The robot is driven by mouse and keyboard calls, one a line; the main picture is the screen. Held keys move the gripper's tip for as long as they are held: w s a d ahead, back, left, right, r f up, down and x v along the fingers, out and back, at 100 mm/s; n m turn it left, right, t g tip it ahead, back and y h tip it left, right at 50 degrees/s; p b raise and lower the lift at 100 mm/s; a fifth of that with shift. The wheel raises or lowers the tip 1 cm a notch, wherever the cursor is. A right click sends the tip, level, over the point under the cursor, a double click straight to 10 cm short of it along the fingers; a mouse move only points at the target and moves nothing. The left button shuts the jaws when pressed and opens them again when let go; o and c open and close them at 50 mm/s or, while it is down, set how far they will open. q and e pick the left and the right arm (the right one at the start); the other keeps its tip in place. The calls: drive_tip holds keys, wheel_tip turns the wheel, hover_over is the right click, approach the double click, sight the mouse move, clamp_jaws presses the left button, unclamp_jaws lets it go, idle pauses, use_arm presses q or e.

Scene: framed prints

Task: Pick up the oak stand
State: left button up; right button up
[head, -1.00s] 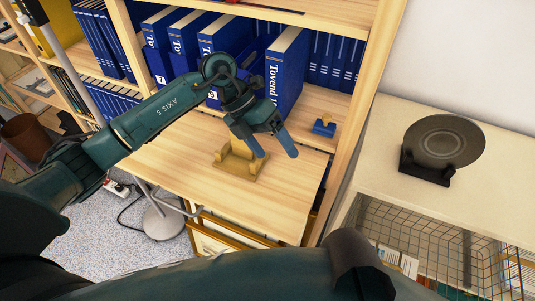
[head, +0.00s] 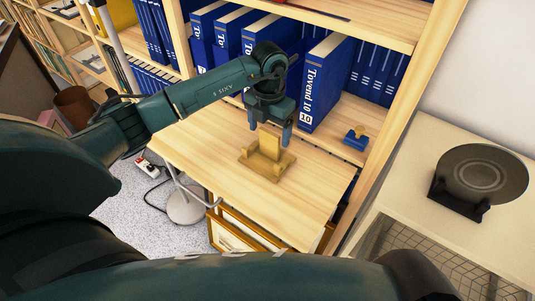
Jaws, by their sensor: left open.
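The oak stand (head: 258,165) is a small light-brown wooden stand with a flat base, an upright back and small front pegs. It sits upright on the pull-out wooden shelf board in the middle of the head view. I cannot tell whether a finger touches the stand. My right gripper is not seen; a dark arm part of mine crosses the bottom of the view.
Several blue binders (head: 318,85) stand behind the board. A small blue stand (head: 355,138) sits to the right on the shelf. A dark round plate on a black stand (head: 482,175) is on the pale cabinet at right. The board's front is clear.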

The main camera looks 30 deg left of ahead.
sight(270, 140)
use_arm(q)
drive_tip(key=f, duration=0.4)
drive_tip(key=shift+w+f, duration=0.25)
drive_tip(key=shift+f, duration=0.15)
drive_tip(key=c, duration=1.4)
drive_tip(key=shift+c, duration=0.2)
